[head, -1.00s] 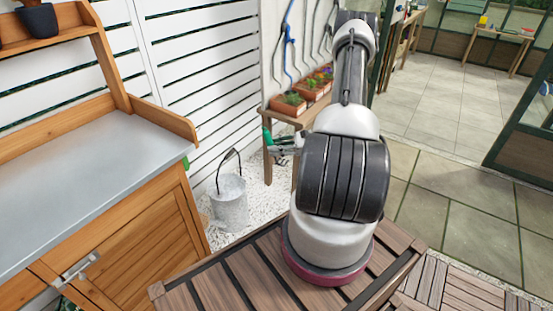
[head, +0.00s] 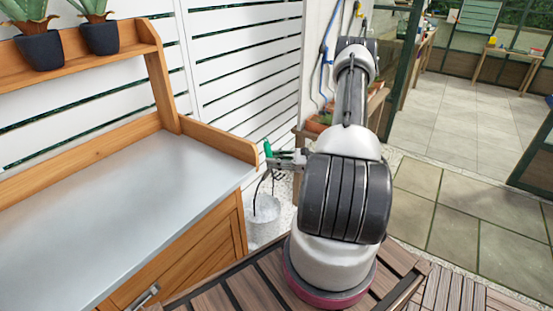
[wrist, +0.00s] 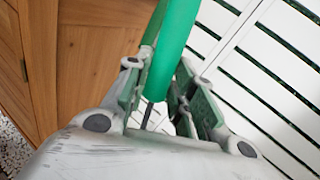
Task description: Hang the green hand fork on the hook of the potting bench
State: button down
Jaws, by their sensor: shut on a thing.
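My gripper (head: 281,162) is shut on the green hand fork (head: 267,148). In the head view the fork's green handle points up and its dark tines hang below the jaws, in front of the bucket. In the wrist view the green handle (wrist: 177,40) fills the space between the fingers (wrist: 160,98). The potting bench (head: 130,190) stands to the left, with a grey metal top and wooden sides. The gripper and fork are just beyond its right end, apart from it in the picture. I cannot make out the hook.
A metal bucket (head: 262,217) stands on the gravel beyond the bench end. White slatted fencing (head: 245,70) runs behind. Two dark plant pots (head: 40,50) stand on the bench shelf. A wooden table with planters is partly hidden behind my arm. Paving lies open at right.

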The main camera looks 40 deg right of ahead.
jog(key=s+a+f, duration=0.1)
jog(key=s+a, duration=0.1)
jog(key=a, duration=0.4)
jog(key=shift+s+a+f, duration=0.15)
jog(key=shift+s+a, duration=0.1)
jog(key=shift+a, duration=0.05)
dwell(0.3)
dwell(0.6)
jog(key=c, duration=1.1)
grip_release()
jog(key=v, duration=1.2)
jog(key=shift+f, duration=0.1)
